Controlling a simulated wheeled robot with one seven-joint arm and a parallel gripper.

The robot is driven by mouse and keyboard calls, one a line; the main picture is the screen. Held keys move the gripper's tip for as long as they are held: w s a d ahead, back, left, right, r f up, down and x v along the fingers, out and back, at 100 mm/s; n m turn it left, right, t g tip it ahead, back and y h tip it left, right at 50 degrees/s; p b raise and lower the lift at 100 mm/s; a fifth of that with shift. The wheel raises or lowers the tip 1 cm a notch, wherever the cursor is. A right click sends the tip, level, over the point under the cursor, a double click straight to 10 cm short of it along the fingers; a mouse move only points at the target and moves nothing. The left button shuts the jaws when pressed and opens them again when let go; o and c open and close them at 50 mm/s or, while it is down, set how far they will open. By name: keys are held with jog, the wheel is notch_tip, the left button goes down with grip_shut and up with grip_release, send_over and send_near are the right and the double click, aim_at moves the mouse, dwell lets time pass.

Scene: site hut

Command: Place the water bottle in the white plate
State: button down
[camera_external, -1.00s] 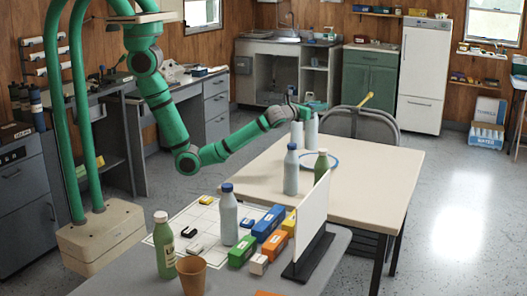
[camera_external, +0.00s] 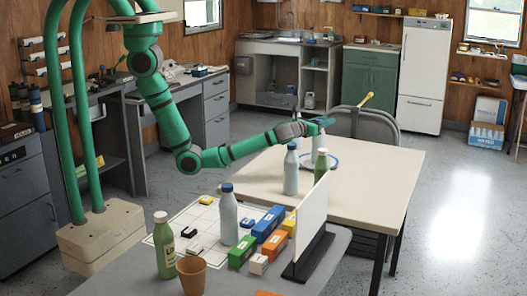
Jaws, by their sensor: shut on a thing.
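My gripper (camera_external: 321,122) is over the far side of the light table, above the white plate (camera_external: 334,164) with a blue rim. It is shut on a pale grey bottle (camera_external: 314,141), the water bottle as far as I can tell. The bottle is upright and mostly hidden behind nearer things; I cannot tell whether its base touches the plate. A grey bottle with a blue cap (camera_external: 291,172) stands left of the plate. A green bottle with a white cap (camera_external: 321,165) stands in front of the plate, overlapping it in view.
On the nearer grey table stand another blue-capped grey bottle (camera_external: 228,214), a green bottle (camera_external: 164,246), a brown cup (camera_external: 192,275), several coloured boxes (camera_external: 268,223) and an upright white panel (camera_external: 312,228). The light table (camera_external: 375,190) is clear at its right. A chair (camera_external: 378,122) stands behind it.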

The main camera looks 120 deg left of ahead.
jog(key=c, duration=1.4)
grip_release()
jog(key=shift+f, duration=0.15)
jog(key=v, duration=1.2)
